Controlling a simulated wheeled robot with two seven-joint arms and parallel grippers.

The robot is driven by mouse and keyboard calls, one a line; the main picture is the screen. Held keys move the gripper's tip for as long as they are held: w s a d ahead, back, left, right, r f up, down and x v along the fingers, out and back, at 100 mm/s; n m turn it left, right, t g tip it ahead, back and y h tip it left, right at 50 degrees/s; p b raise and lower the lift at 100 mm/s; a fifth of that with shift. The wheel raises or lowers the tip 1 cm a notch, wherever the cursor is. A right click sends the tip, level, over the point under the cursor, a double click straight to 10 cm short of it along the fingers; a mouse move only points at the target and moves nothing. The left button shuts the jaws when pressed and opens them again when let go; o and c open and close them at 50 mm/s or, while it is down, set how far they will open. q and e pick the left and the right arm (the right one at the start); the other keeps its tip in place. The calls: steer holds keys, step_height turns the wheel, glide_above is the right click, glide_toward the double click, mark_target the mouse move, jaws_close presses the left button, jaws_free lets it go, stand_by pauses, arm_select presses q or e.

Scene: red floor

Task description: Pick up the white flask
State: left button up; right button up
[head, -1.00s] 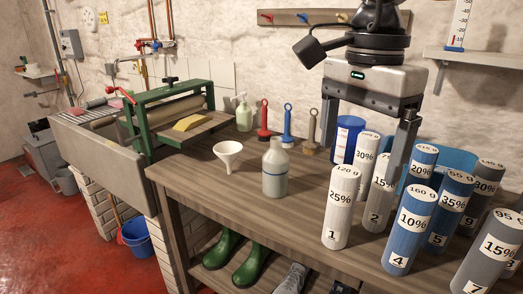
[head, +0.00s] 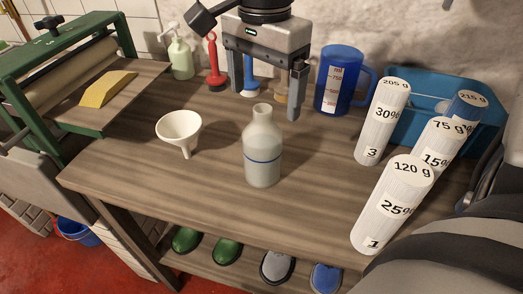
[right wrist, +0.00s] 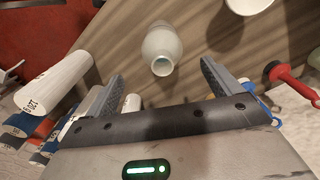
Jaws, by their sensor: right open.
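The white flask (head: 263,160) is a pale bottle with a narrow open neck and a blue line around its body. It stands upright on the wooden bench in the head view and also shows in the right wrist view (right wrist: 161,43). My right gripper (head: 265,104) is open and empty, its fingers pointing down above and behind the flask's neck. In the right wrist view the flask's mouth lies just ahead, between the lines of the two open fingers (right wrist: 161,70), apart from both. My left gripper is not in view.
A white funnel (head: 180,129) stands left of the flask. Numbered cylinders (head: 394,205) stand to the right, before a blue crate (head: 476,140). A blue jug (head: 341,80), red-handled tool (head: 214,65) and soap bottle (head: 180,56) stand behind. Bench around the flask is clear.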

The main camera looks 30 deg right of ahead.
mark_target(262, 122)
steer(key=shift+w+f+p, duration=0.15)
steer(key=shift+f+p, duration=0.15)
steer(key=shift+f, duration=3.15)
steer(key=c, duration=1.7)
steer(key=shift+o, duration=0.2)
steer(key=shift+r, duration=0.15)
